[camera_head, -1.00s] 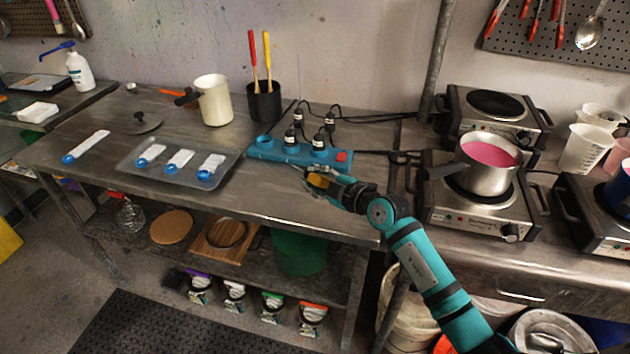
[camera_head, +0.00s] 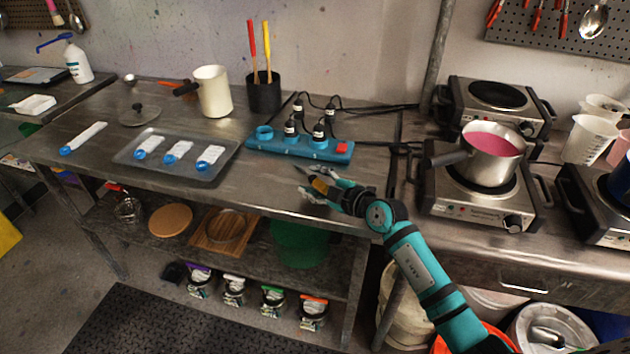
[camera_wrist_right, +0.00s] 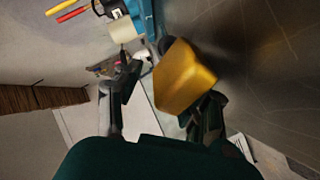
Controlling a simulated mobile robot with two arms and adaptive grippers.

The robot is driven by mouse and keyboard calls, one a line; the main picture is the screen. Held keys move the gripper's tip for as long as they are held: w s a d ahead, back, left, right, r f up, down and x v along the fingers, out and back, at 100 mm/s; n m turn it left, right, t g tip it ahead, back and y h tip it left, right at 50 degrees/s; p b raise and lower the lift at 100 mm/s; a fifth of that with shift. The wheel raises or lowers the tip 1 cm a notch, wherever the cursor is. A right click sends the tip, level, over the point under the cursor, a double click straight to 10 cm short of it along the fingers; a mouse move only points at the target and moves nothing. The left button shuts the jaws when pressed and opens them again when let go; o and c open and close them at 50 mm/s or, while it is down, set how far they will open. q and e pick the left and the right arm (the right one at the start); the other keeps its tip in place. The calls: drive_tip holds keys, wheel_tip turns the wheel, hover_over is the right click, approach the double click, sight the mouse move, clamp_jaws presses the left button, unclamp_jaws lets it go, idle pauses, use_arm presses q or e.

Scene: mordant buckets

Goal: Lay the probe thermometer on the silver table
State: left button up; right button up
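The probe thermometer, a yellow block with a dark narrow end, is at the front right of the silver table (camera_head: 262,187) in the head view (camera_head: 319,185). In the right wrist view its yellow body (camera_wrist_right: 186,76) is large, close to one finger, with a gap to the other. My right gripper (camera_head: 318,187) is low over the tabletop with its fingers spread on either side of the thermometer. It looks open in the wrist view too (camera_wrist_right: 165,98). The thermometer seems to rest on the metal top; its contact is partly hidden. My left gripper is not in view.
A blue power strip (camera_head: 300,145) with plugs lies just behind the gripper. A grey tray (camera_head: 133,163) with blue-tipped strips is to the left. A pot of pink liquid (camera_head: 490,172) stands on a hot plate to the right. Bare tabletop lies left of the gripper.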

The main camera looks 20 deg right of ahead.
drive_tip(key=v, duration=1.1)
drive_tip(key=shift+s+d, duration=0.15)
drive_tip(key=shift+s, duration=0.05)
drive_tip(key=shift+s+d, duration=0.1)
drive_tip(key=shift+s, duration=0.15)
drive_tip(key=shift+r, duration=0.1)
